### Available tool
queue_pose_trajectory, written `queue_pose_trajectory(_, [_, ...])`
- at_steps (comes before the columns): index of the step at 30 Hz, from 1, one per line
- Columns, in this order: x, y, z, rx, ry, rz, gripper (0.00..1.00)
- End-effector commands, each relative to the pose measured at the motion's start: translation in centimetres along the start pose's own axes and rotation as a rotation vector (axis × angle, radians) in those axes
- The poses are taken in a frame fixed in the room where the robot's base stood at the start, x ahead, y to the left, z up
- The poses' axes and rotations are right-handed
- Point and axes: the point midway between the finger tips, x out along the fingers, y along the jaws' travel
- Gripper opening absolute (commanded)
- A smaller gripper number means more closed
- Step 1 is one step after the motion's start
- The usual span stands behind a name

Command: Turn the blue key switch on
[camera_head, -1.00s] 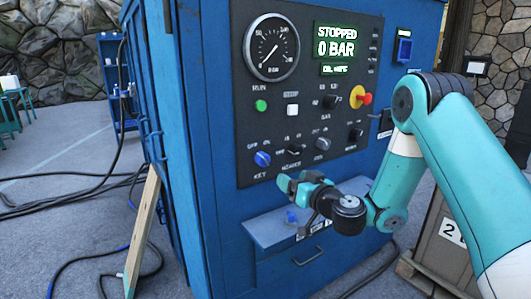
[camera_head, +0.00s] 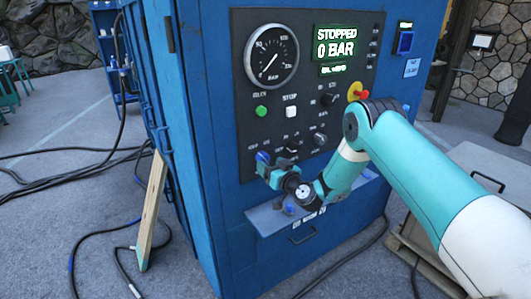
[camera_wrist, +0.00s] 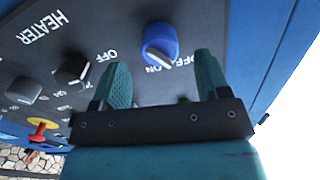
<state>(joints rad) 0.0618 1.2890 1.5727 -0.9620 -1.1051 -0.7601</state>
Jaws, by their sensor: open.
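The blue key switch (camera_head: 262,157) sits low at the left of the dark control panel, partly covered by my gripper in the head view. In the wrist view the round blue key knob (camera_wrist: 160,42) shows with OFF and ON lettering below it. A pale mark runs along the knob; which label it points at is hard to tell. My gripper (camera_wrist: 161,62) is open, with one teal finger on each side of the knob and the tips just short of it. In the head view my gripper (camera_head: 268,169) is right at the switch.
The heater knob (camera_wrist: 73,68) and another dark knob (camera_wrist: 24,89) are beside the key. A red and yellow emergency button (camera_head: 358,93) is at the panel's right. The display (camera_head: 335,42) reads STOPPED, 0 BAR. A small shelf (camera_head: 265,218) juts out below the panel.

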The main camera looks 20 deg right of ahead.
Motion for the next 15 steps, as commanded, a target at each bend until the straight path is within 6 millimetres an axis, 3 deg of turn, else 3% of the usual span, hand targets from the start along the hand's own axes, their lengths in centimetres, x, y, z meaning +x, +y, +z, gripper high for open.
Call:
queue_pose_trajectory(6, [2.7, -0.1, -0.1, -0.001, 0.000, -0.003, 0.69])
queue_pose_trajectory(15, [3.7, 0.0, 0.0, 0.002, 0.000, 0.002, 0.69])
